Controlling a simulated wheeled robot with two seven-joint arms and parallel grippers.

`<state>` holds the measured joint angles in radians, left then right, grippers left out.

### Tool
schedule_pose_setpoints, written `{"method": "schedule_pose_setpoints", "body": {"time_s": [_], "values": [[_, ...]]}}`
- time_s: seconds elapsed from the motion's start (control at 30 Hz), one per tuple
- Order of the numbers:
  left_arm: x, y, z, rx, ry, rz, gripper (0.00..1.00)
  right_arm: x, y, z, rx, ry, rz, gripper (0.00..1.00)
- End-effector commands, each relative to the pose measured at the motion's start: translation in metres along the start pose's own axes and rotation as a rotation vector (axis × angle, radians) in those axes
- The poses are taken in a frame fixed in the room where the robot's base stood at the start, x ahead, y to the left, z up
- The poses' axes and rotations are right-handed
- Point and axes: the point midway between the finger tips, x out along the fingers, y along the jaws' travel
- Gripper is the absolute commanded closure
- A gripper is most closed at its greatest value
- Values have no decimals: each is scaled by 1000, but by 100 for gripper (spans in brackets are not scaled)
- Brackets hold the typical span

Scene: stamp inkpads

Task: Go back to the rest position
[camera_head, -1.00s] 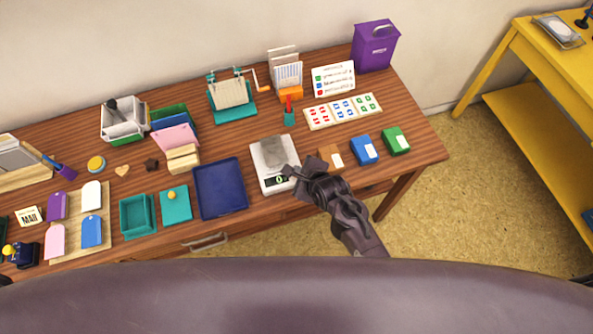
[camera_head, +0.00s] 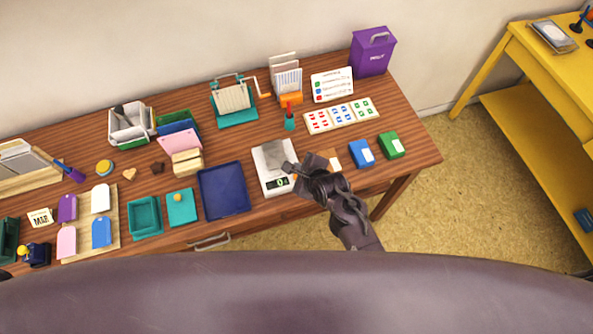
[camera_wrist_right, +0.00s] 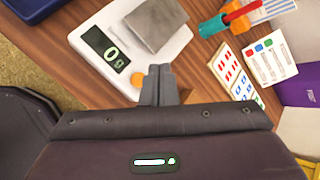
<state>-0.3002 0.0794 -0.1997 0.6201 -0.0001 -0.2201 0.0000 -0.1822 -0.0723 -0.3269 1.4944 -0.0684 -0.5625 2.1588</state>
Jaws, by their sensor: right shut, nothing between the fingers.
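My right gripper (camera_head: 290,168) is shut and empty. In the head view it is at the right edge of the white scale (camera_head: 272,184), over the table's front part. In the right wrist view its closed fingertips (camera_wrist_right: 158,70) show in front of the scale (camera_wrist_right: 95,48), whose display reads 0. A grey plate (camera_wrist_right: 155,22) lies on the scale.
A navy tray (camera_head: 223,190) lies left of the scale. The yellow shelf (camera_head: 530,110) stands apart at the right.

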Motion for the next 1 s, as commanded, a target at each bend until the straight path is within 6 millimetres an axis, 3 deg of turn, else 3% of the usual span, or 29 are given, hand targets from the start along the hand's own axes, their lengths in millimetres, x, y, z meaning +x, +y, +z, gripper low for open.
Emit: {"method": "schedule_pose_setpoints", "body": {"time_s": [0.03, 0.23, 0.83, 1.0], "values": [[-11, 0, -1, 0, 0, 0, 64, -7, -5, 6, 2, 0, 0, 100], [-27, 0, -2, 0, 0, 0, 64, -19, -13, 14, 2, 0, 1, 100], [-26, 0, -2, 0, 0, 0, 64, -18, -13, 12, -5, 2, 1, 100], [-26, 0, -3, 0, 0, 0, 64, -37, -21, 0, -167, 42, 21, 100]]}}
